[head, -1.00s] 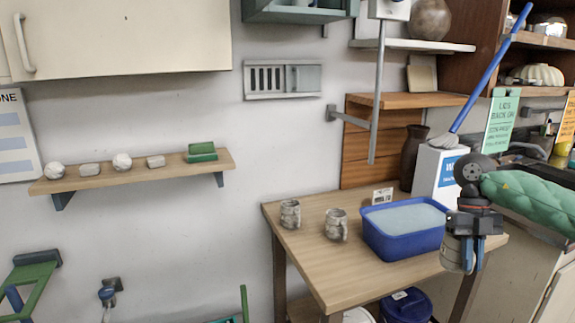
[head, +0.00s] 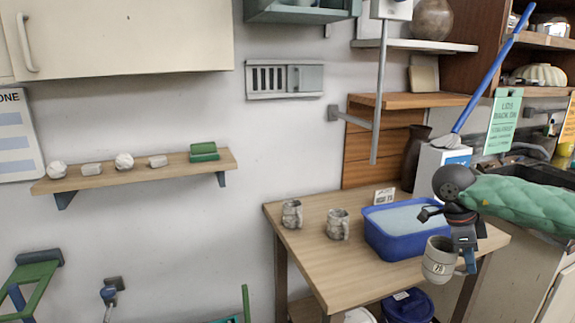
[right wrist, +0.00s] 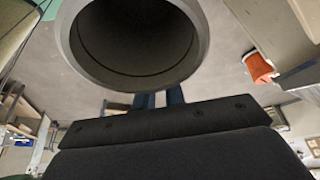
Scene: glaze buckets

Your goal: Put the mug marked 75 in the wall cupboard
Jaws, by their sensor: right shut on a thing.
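A pale mug (head: 438,261) with a small dark mark on its side hangs in my right gripper (head: 463,258), over the table's front right part. The mark is too small to read surely. In the right wrist view the mug's round dark mouth (right wrist: 135,45) shows, with the fingers (right wrist: 158,99) shut at its edge. A cream wall cupboard (head: 120,42) with a pale handle is at the upper left, its door shut. A grey-green wall unit (head: 300,14), cut by the top edge, has an open front with things inside. My left gripper is not in view.
Two grey patterned mugs, one left (head: 291,214) and one right (head: 338,224), stand on the wooden table (head: 310,262) beside a blue basin (head: 388,246). A vertical pole (head: 377,100) and a blue-handled brush (head: 490,70) rise behind. A small shelf (head: 130,178) holds several items.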

